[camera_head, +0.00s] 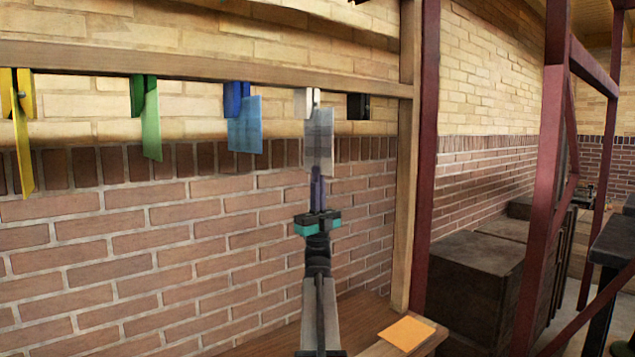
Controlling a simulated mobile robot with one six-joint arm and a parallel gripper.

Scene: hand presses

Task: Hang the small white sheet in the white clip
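The small white sheet (319,140) stands upright just below the white clip (306,98), which is fixed on the wooden rail. The sheet's top edge reaches the clip's lower end in the picture. I cannot tell whether it sits between the clip's jaws or in front of them. My gripper (317,180) is below the sheet, pointing up, with its narrow fingers close together on the sheet's lower edge.
A yellow clip (23,92), a green clip (142,88) and a blue clip (234,98) each hold a sheet of like colour. A black clip (358,106) is empty. An orange sheet (406,333) lies on the wooden surface. A wooden post (407,200) stands right.

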